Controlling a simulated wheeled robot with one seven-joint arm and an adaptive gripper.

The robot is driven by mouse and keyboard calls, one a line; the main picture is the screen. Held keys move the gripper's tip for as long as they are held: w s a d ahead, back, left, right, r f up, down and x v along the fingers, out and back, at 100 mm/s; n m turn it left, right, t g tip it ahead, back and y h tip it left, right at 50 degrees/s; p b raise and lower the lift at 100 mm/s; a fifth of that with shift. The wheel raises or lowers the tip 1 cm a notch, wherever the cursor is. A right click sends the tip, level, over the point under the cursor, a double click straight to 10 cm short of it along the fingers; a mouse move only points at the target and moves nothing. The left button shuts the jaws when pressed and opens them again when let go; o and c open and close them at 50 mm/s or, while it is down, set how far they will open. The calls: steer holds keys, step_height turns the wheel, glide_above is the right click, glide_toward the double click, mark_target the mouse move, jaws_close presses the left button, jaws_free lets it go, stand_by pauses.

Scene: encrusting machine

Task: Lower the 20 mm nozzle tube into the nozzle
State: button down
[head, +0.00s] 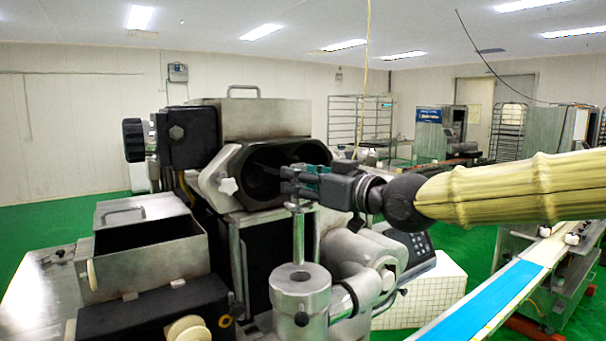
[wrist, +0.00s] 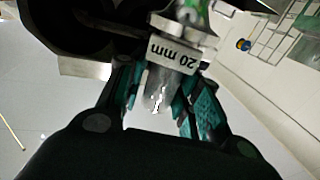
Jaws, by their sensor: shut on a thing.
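My gripper (head: 296,184) is shut on the 20 mm nozzle tube (head: 298,234), a slim metal tube that hangs upright below the fingers. In the wrist view the tube (wrist: 157,92) sits between the teal finger pads of my gripper (wrist: 160,84), and a white "20 mm" label (wrist: 174,55) shows on it. The nozzle (head: 299,302) is a grey metal cylinder with a round opening in its top, directly below the tube. The nozzle is not clear in the wrist view.
The encrusting machine's dark twin-bore housing (head: 262,178) is close behind my gripper. An open metal hopper (head: 150,250) stands to the left. A blue conveyor belt (head: 497,300) runs at the lower right. A control panel (head: 418,246) sits right of the nozzle.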

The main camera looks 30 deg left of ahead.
mark_target(303, 208)
steer(key=shift+s+d+r, duration=0.15)
steer(key=shift+s, duration=0.1)
steer(key=shift+d, duration=0.15)
steer(key=shift+p, duration=0.3)
stand_by(0.6)
steer(key=shift+w, duration=0.15)
stand_by(0.5)
steer(key=shift+f+b, duration=1.55)
steer(key=shift+f, duration=1.4)
